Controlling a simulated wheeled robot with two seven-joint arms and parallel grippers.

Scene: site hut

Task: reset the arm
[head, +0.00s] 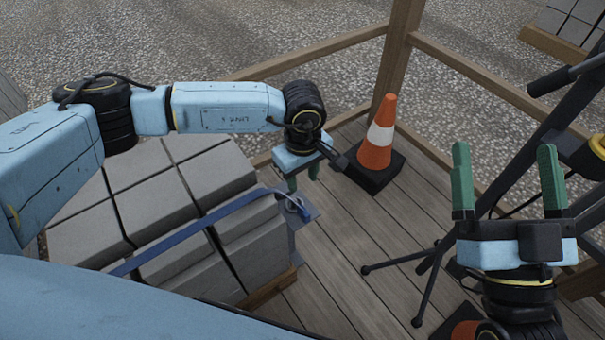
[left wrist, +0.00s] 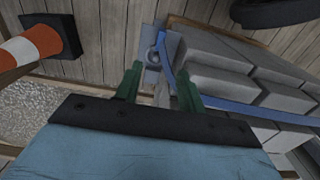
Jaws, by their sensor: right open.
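My left gripper (head: 303,180) hangs fingers-down beyond the right edge of the stacked grey blocks, close to a metal strap fitting (head: 299,206). In the left wrist view its green fingers (left wrist: 160,85) stand apart, with nothing clearly held between them. The fitting (left wrist: 156,57) shows past the fingertips there; I cannot tell whether they touch it. My left arm (head: 225,107) reaches across above the blocks. My right gripper (head: 504,152) points upward at the right, its green fingers wide apart and empty.
A blue strap (head: 190,235) crosses the grey blocks (head: 157,207). An orange and white cone (head: 376,143) on a black base stands behind my left gripper. Wooden rails (head: 390,55) edge the plank deck (head: 335,250). A black tripod (head: 430,268) stands near my right gripper.

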